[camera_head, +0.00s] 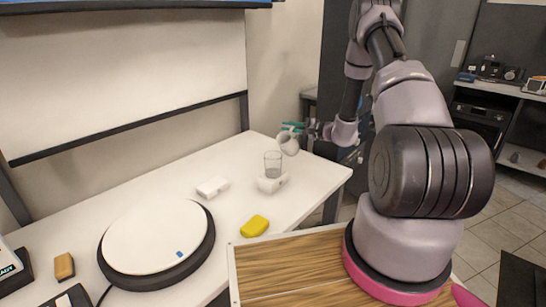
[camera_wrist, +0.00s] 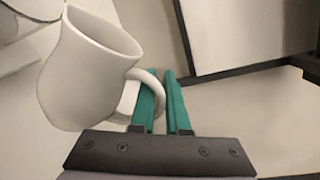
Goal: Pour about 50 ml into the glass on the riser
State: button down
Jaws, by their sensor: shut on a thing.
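My gripper (camera_head: 297,127) has teal fingers, shut on the handle of a white jug (camera_head: 289,144). In the wrist view the handle passes between the fingertips (camera_wrist: 166,92), and the jug (camera_wrist: 85,70) hangs to their left. The jug appears tilted; its contents are not visible, and no stream shows. A clear glass (camera_head: 272,164) stands upright on a small white riser (camera_head: 272,184) on the white table. The jug is above and slightly right of the glass in the head view. I cannot tell how much liquid is in the glass.
Another white block (camera_head: 212,187) lies left of the riser. A yellow sponge (camera_head: 254,226) lies nearer. A round white turntable (camera_head: 150,240) with a black rim and a tan block (camera_head: 64,266) are at the left. A wood-topped surface (camera_head: 300,268) is in front.

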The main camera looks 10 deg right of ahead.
aim_at(283, 138)
jog(key=shift+s+a+r+n+h, duration=0.2)
jog(key=shift+s+a+r+n, duration=0.15)
jog(key=shift+r+n, duration=0.3)
jog(key=shift+s+a+r+n+h, duration=0.2)
jog(key=shift+a+r+n, duration=0.2)
jog(key=shift+r+n, duration=0.2)
jog(key=shift+s+a+r+n, duration=0.3)
jog(key=shift+a+r+n, duration=0.15)
jog(key=shift+n, duration=0.3)
jog(key=shift+r, duration=0.15)
jog(key=shift+s+a+h, duration=0.1)
jog(key=shift+h, duration=0.2)
jog(key=shift+s+a+r+n+p, duration=0.35)
jog(key=shift+a+r+n, duration=0.15)
jog(key=shift+n, duration=0.4)
dwell(0.7)
jog(key=w+d+f+m+y, duration=0.1)
jog(key=w+d+f+m, duration=0.2)
jog(key=d+f+m, duration=0.1)
jog(key=shift+f+m, duration=0.85)
jog(key=shift+m, duration=0.35)
jog(key=shift+f, duration=0.1)
